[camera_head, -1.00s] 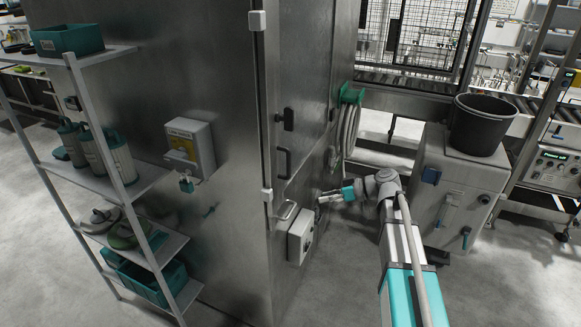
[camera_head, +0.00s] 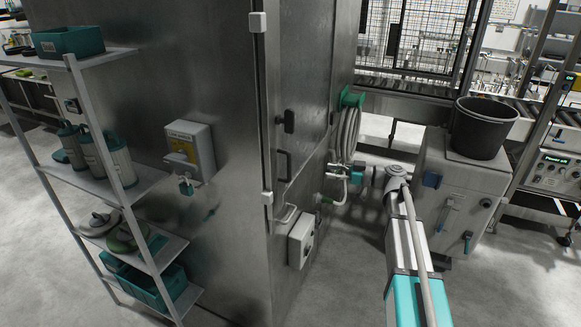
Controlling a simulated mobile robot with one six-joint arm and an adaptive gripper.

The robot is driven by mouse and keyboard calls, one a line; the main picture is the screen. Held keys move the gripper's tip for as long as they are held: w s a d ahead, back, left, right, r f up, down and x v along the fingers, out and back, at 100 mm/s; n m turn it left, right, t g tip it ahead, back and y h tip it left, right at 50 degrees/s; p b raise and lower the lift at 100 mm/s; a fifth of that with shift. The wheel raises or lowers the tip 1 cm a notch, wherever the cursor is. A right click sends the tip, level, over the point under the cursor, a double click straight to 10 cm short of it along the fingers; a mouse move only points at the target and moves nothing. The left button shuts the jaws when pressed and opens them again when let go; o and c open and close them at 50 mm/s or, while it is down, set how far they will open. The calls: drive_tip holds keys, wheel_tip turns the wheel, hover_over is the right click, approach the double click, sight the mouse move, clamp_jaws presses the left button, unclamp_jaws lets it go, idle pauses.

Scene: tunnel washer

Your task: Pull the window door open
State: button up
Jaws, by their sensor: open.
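A tall steel cabinet (camera_head: 300,60) fills the middle of the view. Its narrow right-hand face carries a dark upright bar handle (camera_head: 284,165) and a black latch (camera_head: 288,121), and looks closed. A black-framed mesh panel (camera_head: 425,35) stands at the back right. I cannot tell for sure which of these is the window door. My gripper (camera_head: 334,172) is open and empty, small in view, pointing left toward the cabinet's right-hand face. It is below the hose reel and apart from the bar handle, to its right.
A green hose reel (camera_head: 351,99) with a hanging grey hose is close above my gripper. A grey control box (camera_head: 301,240) juts from the cabinet below. A grey unit (camera_head: 455,205) with a black bucket (camera_head: 483,127) stands at right. A shelf rack (camera_head: 140,180) stands left. Floor between is free.

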sight(289, 177)
drive_tip(key=a, duration=0.4)
drive_tip(key=w+a, duration=0.1)
drive_tip(key=a, duration=0.4)
drive_tip(key=w+a, duration=0.1)
drive_tip(key=a, duration=0.3)
drive_tip(key=shift+a, duration=0.25)
clamp_jaws()
